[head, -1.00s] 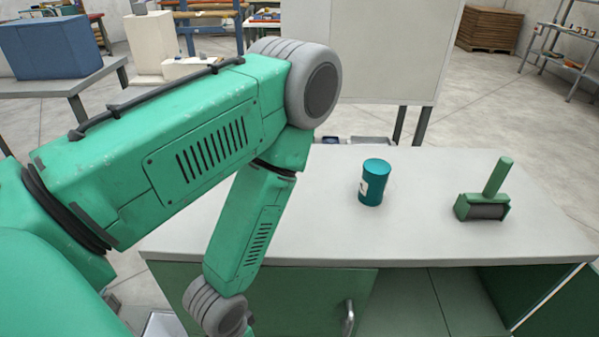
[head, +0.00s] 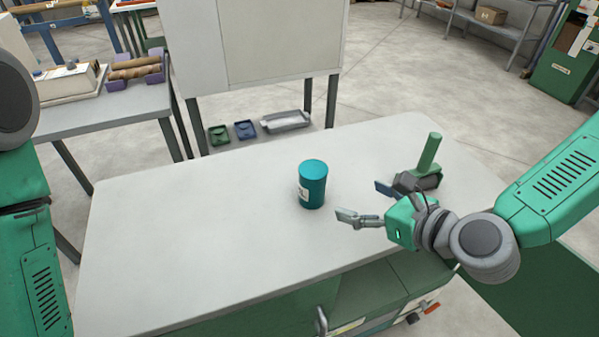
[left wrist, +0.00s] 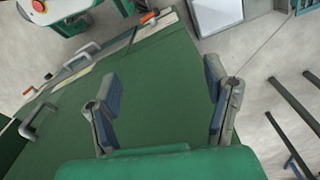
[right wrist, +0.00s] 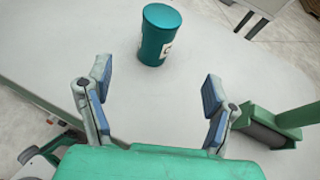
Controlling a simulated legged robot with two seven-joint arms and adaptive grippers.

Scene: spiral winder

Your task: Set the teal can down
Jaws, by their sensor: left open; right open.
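The teal can (head: 313,184) stands upright on the pale tabletop (head: 200,230), with a white label on its side. In the right wrist view the can (right wrist: 158,36) stands beyond the open fingertips, apart from them. My right gripper (head: 362,202) is open and empty, to the right of the can and just over the table; it also shows in the right wrist view (right wrist: 157,85). My left gripper (left wrist: 158,90) is open and empty in the left wrist view, in front of a green panel. It is not visible in the head view.
A pale board (head: 255,45) on legs stands behind the table. The table's left half is clear.

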